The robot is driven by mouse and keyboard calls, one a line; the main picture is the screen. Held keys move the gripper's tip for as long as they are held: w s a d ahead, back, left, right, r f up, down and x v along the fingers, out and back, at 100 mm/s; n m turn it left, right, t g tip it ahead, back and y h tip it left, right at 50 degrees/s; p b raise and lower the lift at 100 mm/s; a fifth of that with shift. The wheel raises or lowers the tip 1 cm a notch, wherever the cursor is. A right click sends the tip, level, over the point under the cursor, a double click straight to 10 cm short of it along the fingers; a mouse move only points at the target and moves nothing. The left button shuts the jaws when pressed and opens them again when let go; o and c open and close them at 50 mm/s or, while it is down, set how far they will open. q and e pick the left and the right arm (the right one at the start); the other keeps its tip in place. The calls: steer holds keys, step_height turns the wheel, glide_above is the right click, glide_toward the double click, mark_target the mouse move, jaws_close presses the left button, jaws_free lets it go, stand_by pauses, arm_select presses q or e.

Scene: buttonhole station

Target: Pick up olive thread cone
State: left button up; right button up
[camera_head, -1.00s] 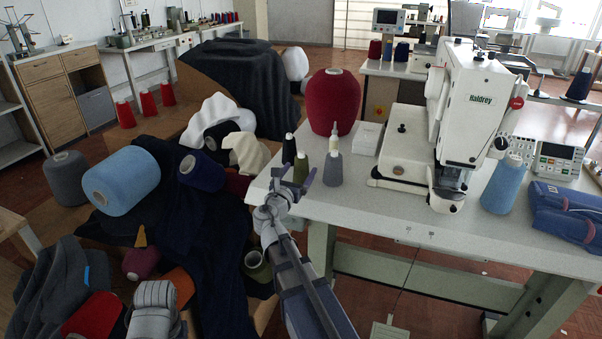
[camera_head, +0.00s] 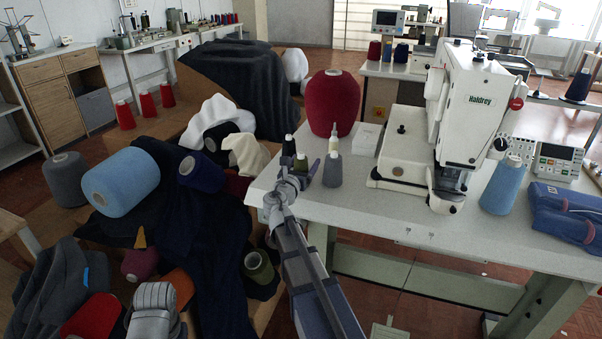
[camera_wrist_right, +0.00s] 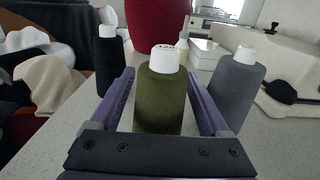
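The olive thread cone (camera_wrist_right: 159,105) with a white top stands upright near the front left corner of the table. It fills the middle of the right wrist view. In the head view it (camera_head: 301,162) is partly hidden by my gripper. My right gripper (camera_wrist_right: 160,78) is open, with one purple finger on each side of the cone. A gap shows between the cone and the fingers, more clearly on the right. In the head view the right gripper (camera_head: 299,174) is low at the cone. My left gripper is not in view.
A black cone (camera_wrist_right: 109,62) stands close to the left finger, and a grey cone (camera_wrist_right: 234,92) close to the right finger. A large dark red cone (camera_head: 332,103) stands behind, by a white box (camera_head: 366,139). The sewing machine (camera_head: 466,115) is further right. Cloth and cones are piled left of the table.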

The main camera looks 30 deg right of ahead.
jaws_close()
stand_by(0.4)
step_height(320, 180, up, 26)
steer(key=p, duration=2.5)
steer(key=shift+f, duration=0.25)
